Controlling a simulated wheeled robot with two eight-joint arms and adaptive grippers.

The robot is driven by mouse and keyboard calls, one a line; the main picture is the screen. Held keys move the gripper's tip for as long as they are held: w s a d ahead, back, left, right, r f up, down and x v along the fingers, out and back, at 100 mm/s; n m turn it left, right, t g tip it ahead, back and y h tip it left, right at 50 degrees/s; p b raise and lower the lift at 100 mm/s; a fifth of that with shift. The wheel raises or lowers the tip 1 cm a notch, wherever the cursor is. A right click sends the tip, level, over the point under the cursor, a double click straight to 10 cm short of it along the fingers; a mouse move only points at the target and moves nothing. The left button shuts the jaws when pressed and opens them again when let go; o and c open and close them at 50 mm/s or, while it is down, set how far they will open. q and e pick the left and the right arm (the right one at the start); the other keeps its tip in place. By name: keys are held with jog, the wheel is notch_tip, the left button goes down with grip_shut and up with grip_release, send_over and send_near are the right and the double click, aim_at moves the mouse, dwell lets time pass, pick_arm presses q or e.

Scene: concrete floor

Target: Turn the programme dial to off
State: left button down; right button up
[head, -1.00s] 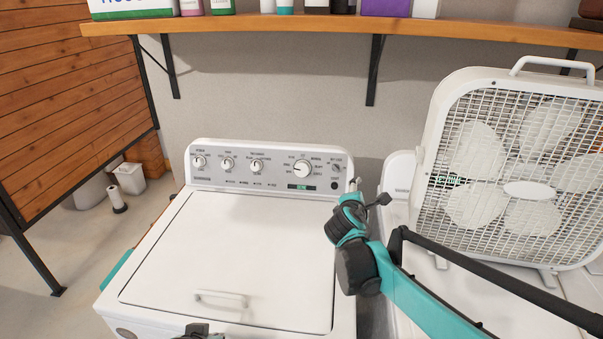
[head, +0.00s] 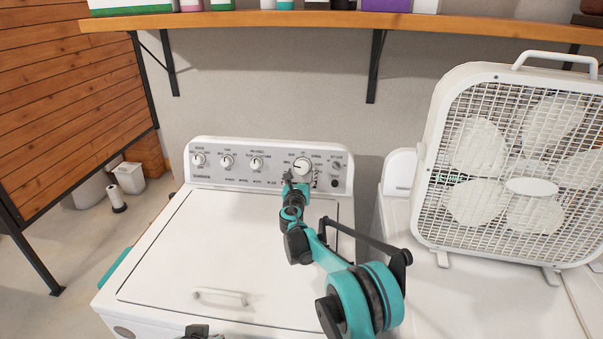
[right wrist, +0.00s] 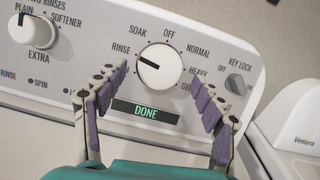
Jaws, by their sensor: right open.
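The programme dial (head: 302,167) is the large white knob on the right part of the washer's control panel. In the right wrist view the dial (right wrist: 160,70) has its dark pointer mark toward the left, near RINSE. The OFF label is above the dial, slightly right. The display below reads DONE. My right gripper (head: 288,178) is open in front of the panel, just below and left of the dial in the head view. In the right wrist view its fingers (right wrist: 162,95) spread to both sides below the dial, with nothing between them. A small dark part, apparently my left gripper (head: 195,330), shows at the bottom edge.
Smaller knobs (head: 227,162) line the panel's left, and a key lock knob (right wrist: 235,84) sits right of the dial. The washer's closed lid (head: 215,245) lies below. A box fan (head: 520,170) stands at right. A wooden shelf (head: 330,24) runs above.

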aim_at(302, 167)
jog(key=shift+w+d+b, duration=0.15)
jog(key=shift+w+b, duration=0.15)
jog(key=shift+w, duration=1.1)
jog(key=c, duration=1.2)
jog(key=shift+o, duration=0.2)
